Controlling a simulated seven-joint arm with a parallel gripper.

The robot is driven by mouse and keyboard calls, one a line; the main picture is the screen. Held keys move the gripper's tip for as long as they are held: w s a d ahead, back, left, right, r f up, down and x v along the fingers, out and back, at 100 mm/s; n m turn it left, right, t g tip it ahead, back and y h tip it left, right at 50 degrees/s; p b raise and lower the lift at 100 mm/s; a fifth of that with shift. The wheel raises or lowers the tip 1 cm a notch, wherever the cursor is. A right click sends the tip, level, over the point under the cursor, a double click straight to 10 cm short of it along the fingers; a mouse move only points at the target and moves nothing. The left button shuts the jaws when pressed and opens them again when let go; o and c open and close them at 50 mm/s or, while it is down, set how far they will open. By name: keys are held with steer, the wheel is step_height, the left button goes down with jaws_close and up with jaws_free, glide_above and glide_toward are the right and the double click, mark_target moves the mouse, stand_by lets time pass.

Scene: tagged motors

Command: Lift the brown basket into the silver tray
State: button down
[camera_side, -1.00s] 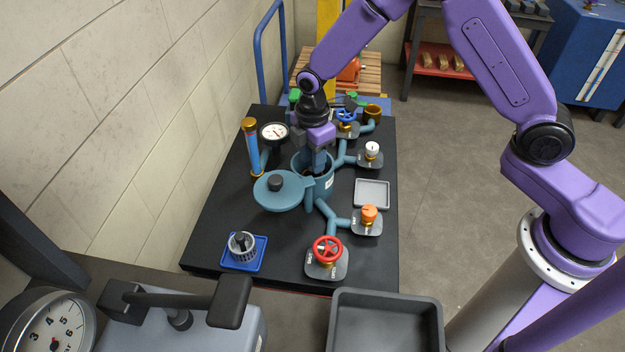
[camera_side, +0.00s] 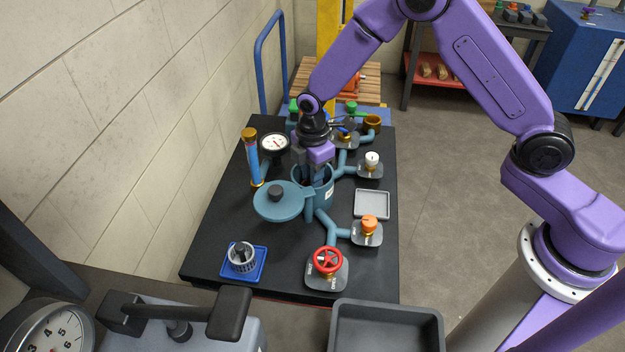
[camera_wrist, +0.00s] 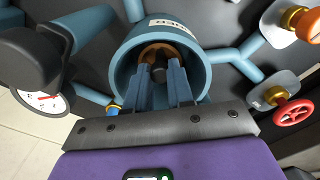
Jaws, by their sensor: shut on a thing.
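The brown basket (camera_wrist: 150,50) is inside the round teal pot (camera_wrist: 120,75). Its brown rim and a dark knob or handle show in the wrist view, and the rest is hidden by the pot wall and fingers. My gripper (camera_wrist: 159,72) reaches down into the pot, its fingers shut on the basket's dark handle. In the side view my gripper (camera_side: 316,170) points down into the pot (camera_side: 325,192), fingertips hidden. I cannot tell if the basket is off the pot's bottom. The silver tray (camera_side: 372,204) lies flat and empty to the right of the pot.
The pot's lid (camera_side: 285,206) stands swung open on the left. Pipes with an orange knob (camera_side: 369,224), white knob (camera_side: 372,158) and red wheel (camera_side: 327,260) surround the pot. A gauge (camera_side: 274,144) and blue column (camera_side: 252,160) stand left. A blue tray (camera_side: 258,265) holds a grey basket (camera_side: 241,257).

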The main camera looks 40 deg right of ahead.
step_height(320, 180, up, 15)
steer(key=s+d, duration=1.1)
step_height(320, 180, down, 13)
steer(key=shift+w+a, duration=0.35)
stand_by(0.5)
steer(key=shift+f, duration=1.2)
stand_by(2.4)
steer(key=c, duration=0.9)
jaws_free()
